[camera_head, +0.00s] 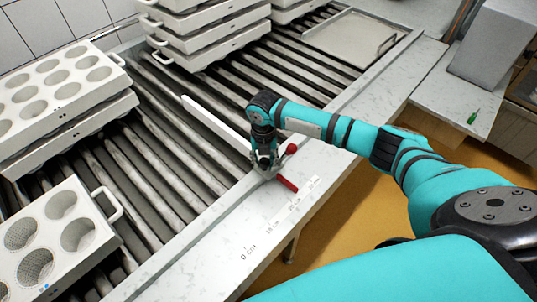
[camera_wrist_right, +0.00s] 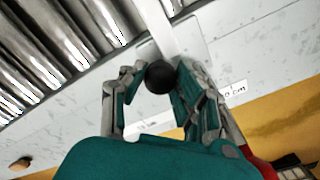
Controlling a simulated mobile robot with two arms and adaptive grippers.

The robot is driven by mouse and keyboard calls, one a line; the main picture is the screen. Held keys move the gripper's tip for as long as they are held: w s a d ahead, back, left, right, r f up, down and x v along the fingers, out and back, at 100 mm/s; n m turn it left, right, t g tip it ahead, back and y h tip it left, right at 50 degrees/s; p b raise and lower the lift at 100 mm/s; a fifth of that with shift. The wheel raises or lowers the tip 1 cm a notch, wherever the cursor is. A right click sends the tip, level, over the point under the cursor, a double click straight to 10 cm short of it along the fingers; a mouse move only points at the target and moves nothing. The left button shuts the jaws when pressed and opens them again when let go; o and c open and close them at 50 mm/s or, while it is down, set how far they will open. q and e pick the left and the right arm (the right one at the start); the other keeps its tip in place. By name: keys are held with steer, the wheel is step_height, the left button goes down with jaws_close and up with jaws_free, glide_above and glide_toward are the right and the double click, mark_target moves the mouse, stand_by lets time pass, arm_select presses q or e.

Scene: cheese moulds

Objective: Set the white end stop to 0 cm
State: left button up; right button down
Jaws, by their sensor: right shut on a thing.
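The white end stop (camera_head: 215,122) is a long white bar reaching from the near rail over the rollers. In the right wrist view its bar (camera_wrist_right: 157,25) runs up from a black knob (camera_wrist_right: 159,77). My right gripper (camera_head: 264,165) is over the rail end of the stop. In the wrist view the fingers of my right gripper (camera_wrist_right: 158,88) are shut on the black knob. The "0 cm" label (camera_head: 250,252) is on the rail, lower in the picture than the stop. My left gripper is not in view.
More scale labels (camera_head: 293,205) lie along the marble-like rail (camera_head: 205,250). White mould blocks (camera_head: 62,240) stand on the rollers at left, and stacked ones (camera_head: 205,35) behind. The rail between the stop and the "0 cm" label looks clear.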

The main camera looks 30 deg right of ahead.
steer(key=s+a+p, duration=0.1)
steer(key=a, duration=0.2)
steer(key=s+a+p, duration=0.1)
steer(key=a, duration=0.2)
steer(key=s+a+p, duration=0.1)
steer(key=a, duration=0.3)
steer(key=shift+s+r, duration=0.25)
steer(key=s+a, duration=0.1)
steer(key=a, duration=0.2)
steer(key=s+a+p, duration=0.1)
steer(key=a, duration=0.3)
steer(key=s+a+p, duration=0.1)
steer(key=a, duration=0.3)
steer(key=shift+s+f, duration=0.2)
steer(key=shift+s, duration=0.15)
steer(key=shift+s+a, duration=0.25)
steer(key=shift+a, duration=0.35)
steer(key=c, duration=1.2)
jaws_free()
steer(key=shift+a, duration=0.1)
step_height(320, 180, up, 12)
